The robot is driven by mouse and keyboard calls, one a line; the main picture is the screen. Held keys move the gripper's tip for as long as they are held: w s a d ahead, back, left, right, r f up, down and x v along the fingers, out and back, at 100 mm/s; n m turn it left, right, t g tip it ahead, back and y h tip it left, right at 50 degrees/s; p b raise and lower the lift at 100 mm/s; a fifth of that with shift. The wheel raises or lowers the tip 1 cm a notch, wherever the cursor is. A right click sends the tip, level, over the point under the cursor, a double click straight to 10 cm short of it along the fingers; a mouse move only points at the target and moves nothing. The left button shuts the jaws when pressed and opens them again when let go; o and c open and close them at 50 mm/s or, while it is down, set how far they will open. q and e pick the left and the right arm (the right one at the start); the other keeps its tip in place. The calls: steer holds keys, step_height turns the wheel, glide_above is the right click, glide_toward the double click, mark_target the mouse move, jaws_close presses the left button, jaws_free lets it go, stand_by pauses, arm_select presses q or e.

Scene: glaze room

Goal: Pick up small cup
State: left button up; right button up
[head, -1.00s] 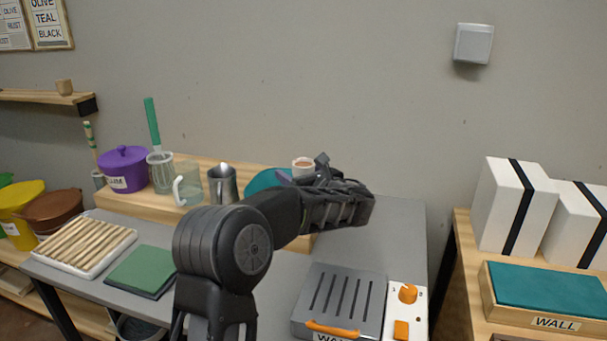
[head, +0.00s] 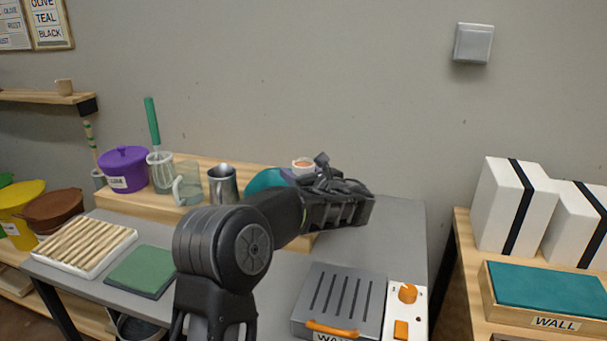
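A small cup (head: 302,165), pale with a brownish inside, stands upright at the back of the table, just behind my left gripper. Its lower part is hidden by the gripper. My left gripper (head: 340,203) is at the end of the dark arm that rises from the bottom and reaches right. It overlaps the cup's lower edge in the picture; I cannot tell whether they touch. Its fingertips are not clearly visible. My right gripper is not in view.
A wooden riser (head: 140,203) holds a purple lidded pot (head: 124,169), glass vessels, a metal pitcher (head: 222,185) and a teal round thing (head: 265,180). A slotted grey press (head: 340,300) is at front right. The grey table (head: 405,235) is clear right of my gripper.

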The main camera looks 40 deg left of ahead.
arm_select(q)
jaws_close()
steer(key=shift+r, duration=0.25)
stand_by(0.3)
step_height(320, 180, up, 10)
steer(key=p, duration=0.1)
steer(key=shift+f+p, duration=0.25)
steer(key=shift+p, duration=0.1)
stand_by(0.5)
stand_by(0.9)
